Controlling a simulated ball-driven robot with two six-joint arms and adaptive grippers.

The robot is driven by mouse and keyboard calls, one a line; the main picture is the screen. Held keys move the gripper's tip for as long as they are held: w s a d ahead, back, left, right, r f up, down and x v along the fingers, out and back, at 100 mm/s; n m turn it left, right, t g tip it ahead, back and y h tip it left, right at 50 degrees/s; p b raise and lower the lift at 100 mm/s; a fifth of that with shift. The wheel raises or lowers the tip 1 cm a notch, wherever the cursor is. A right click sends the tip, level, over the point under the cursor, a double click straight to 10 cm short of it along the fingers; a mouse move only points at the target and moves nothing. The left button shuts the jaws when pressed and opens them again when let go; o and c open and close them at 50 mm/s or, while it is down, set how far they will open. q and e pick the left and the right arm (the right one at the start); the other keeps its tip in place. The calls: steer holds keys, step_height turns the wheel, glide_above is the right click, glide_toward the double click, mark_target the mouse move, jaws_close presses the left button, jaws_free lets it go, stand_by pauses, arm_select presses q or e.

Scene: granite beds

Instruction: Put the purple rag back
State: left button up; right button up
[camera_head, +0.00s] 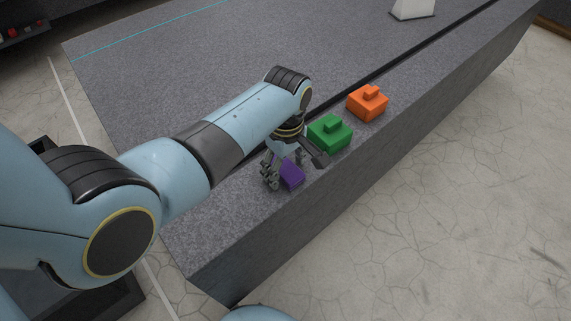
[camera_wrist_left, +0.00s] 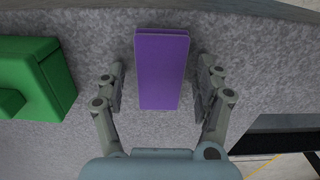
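The purple rag (camera_head: 291,174) is a small folded block lying on the granite bed near its front edge. In the left wrist view the rag (camera_wrist_left: 161,69) lies between the fingers of my left gripper (camera_wrist_left: 160,85), with a gap on each side. In the head view my left gripper (camera_head: 288,172) is down around the rag, its fingers apart and partly hiding it. My right gripper does not show in either view.
A green block with a knob (camera_head: 330,134) stands close beside my left gripper, and an orange one (camera_head: 367,102) stands farther along the granite bed (camera_head: 190,60). A dark slot runs behind them. A white object (camera_head: 412,9) stands at the far end.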

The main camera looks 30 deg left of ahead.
mark_target(286, 167)
arm_select(q)
steer(key=shift+r, duration=0.25)
step_height(286, 167, up, 12)
steer(key=p, duration=0.3)
steer(key=shift+f, duration=0.15)
stand_by(0.5)
